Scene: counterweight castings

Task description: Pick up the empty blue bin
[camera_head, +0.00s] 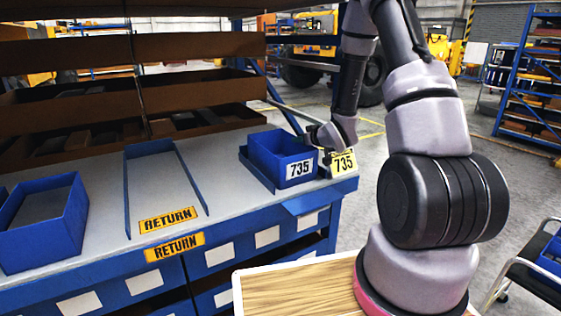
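A blue bin (265,158) with a white 735 label stands upright at the right end of the grey bench top. What shows of its inside is bare blue, but I cannot see its whole floor. My gripper (322,158) is at this bin's right side, close to its front right corner. The fingers are small and partly hidden, so I cannot tell whether they touch or hold the bin wall. Another blue bin (50,238) stands at the left end of the bench, with a grey area inside.
A blue-railed lane (127,200) with a yellow RETURN label (168,219) lies empty mid-bench. A yellow 735 label (344,163) is on the bench's right end. Brown shelves (75,105) rise behind. A wooden top (295,290) lies in front, and a cart (530,275) stands right.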

